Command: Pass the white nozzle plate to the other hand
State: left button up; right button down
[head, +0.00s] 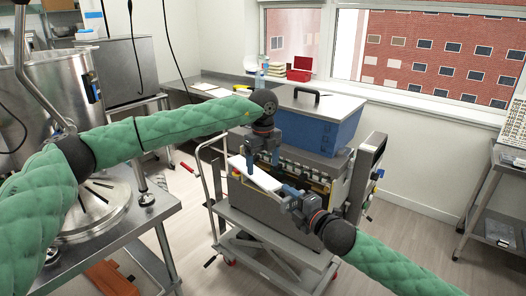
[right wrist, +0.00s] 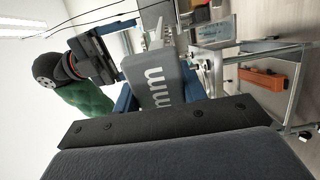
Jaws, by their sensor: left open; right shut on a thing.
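The white nozzle plate (head: 256,174) is a long flat bar held in the air over the front of the depositor. My right gripper (head: 289,193) is shut on its near right end. My left gripper (head: 262,162) is open and points down close to the plate's far left part; whether it touches the plate is unclear. In the right wrist view, my left gripper (right wrist: 113,40) shows at the upper left, dark with blue fingers. A grey surface with white marks fills the middle there, and the plate is hard to make out.
The depositor (head: 318,178) stands on a grey cart (head: 270,243) below the grippers, with a blue hopper (head: 320,122) on top. A steel table (head: 115,222) with a large pot (head: 55,90) is at left. Floor at right is clear up to a shelf rack (head: 500,200).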

aim_at(263, 178)
pick_arm(q)
jog(key=shift+f, duration=2.6)
jog(key=c, duration=1.2)
jog(key=shift+c, duration=0.2)
pick_arm(e)
jog(key=c, duration=0.7)
grip_release()
